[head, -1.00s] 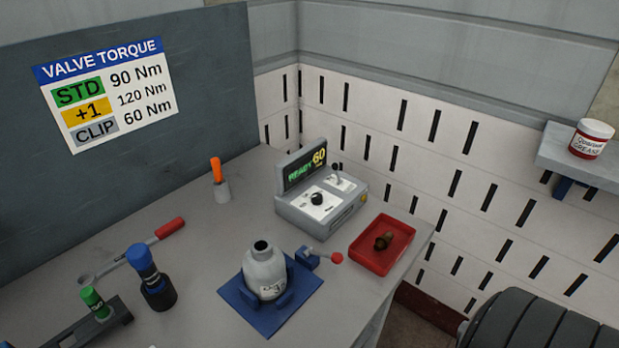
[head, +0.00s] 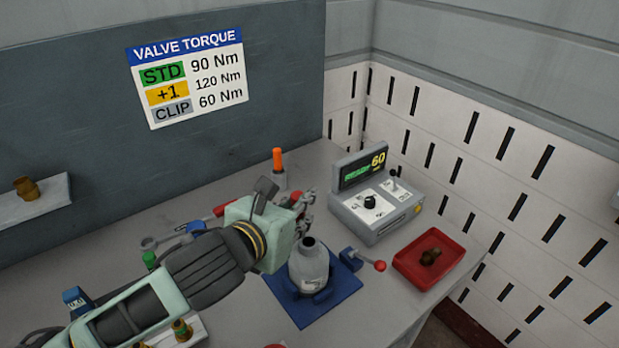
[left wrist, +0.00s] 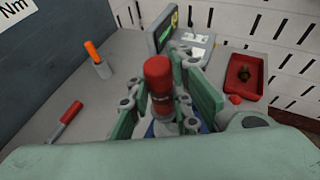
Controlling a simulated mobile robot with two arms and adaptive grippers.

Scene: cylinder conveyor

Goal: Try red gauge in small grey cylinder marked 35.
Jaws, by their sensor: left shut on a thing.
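The small grey cylinder (head: 311,268) stands upright in a blue clamp base (head: 297,312), its dark open neck facing up. Its marking cannot be read. My left gripper (head: 303,212) is just behind and above the neck in the head view, with its palm hiding part of the scene. My right gripper is not in view.
A grey torque unit (head: 372,205) reading 60 stands behind to the right. A red tray (head: 437,238) holds a brass valve (head: 430,257). A red-knobbed clamp lever (head: 362,260) sits beside the cylinder. An orange-handled tool (head: 278,162) stands at the back.

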